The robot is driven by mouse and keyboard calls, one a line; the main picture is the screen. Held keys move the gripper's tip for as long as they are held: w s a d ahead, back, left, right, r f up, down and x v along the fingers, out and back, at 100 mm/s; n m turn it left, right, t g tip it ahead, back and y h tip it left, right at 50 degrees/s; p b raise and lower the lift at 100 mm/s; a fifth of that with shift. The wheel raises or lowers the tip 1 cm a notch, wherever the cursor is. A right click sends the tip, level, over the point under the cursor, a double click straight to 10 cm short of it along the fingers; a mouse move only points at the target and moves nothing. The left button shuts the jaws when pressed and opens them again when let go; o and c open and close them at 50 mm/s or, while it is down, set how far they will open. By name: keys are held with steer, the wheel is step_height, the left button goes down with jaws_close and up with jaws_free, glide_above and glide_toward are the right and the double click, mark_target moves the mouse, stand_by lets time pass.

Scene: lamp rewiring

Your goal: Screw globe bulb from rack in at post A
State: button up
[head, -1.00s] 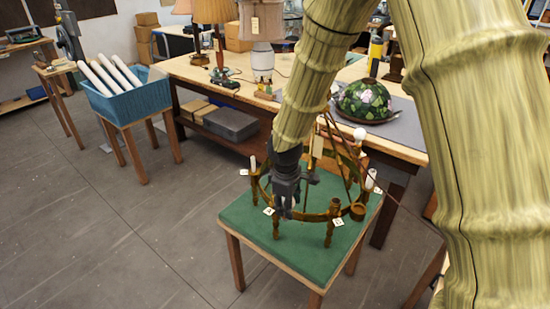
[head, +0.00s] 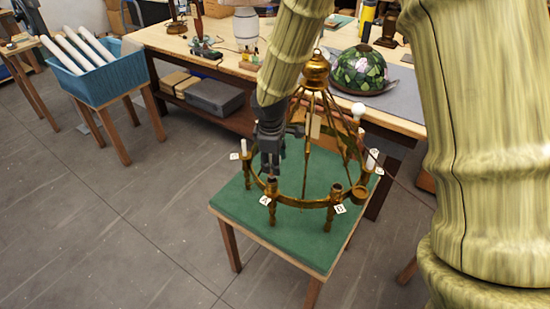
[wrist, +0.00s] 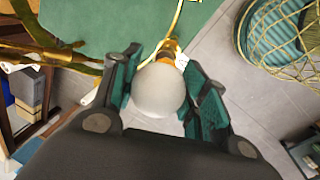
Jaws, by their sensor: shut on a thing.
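A brass ring chandelier (head: 306,202) stands on a green-topped table (head: 310,245). Post A (head: 272,188), with its "A" tag (head: 265,200), is at the ring's front left. My gripper (head: 270,172) is directly above post A, pointing down. In the wrist view my gripper (wrist: 160,85) is shut on a white globe bulb (wrist: 158,92), between its two teal pads. The bulb's base is toward a brass post (wrist: 173,48); whether it is seated in the socket I cannot tell. In the head view the fingers mostly hide the bulb.
Post B (head: 337,192) is an open-topped post to the right. White bulbs stand on other posts (head: 244,147) (head: 372,157). A round white bulb (head: 358,110) is at the back. A workbench (head: 400,118) with a stained-glass shade (head: 361,70) stands behind. A wire basket (wrist: 280,35) is at the right in the wrist view.

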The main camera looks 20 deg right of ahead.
steer(key=shift+w+f+b, duration=0.2)
steer(key=shift+w+f, duration=0.2)
steer(key=shift+f, duration=0.2)
steer(key=shift+w+f+b, duration=0.15)
steer(key=shift+w+f, duration=0.2)
steer(key=shift+f, duration=0.25)
steer(key=shift+d+f, duration=0.1)
steer(key=shift+f, duration=0.1)
steer(key=shift+c, duration=0.8)
steer(key=shift+s+f, duration=0.1)
steer(key=shift+s, duration=0.45)
steer(key=shift+w+f+b, duration=0.3)
steer(key=shift+w+f, duration=0.05)
steer(key=shift+f, duration=0.05)
steer(key=shift+s+r, duration=0.15)
steer(key=shift+s, duration=0.05)
steer(key=shift+w, duration=0.1)
steer(key=shift+f+p, duration=0.3)
steer(key=shift+p, duration=0.25)
steer(key=shift+c, duration=0.4)
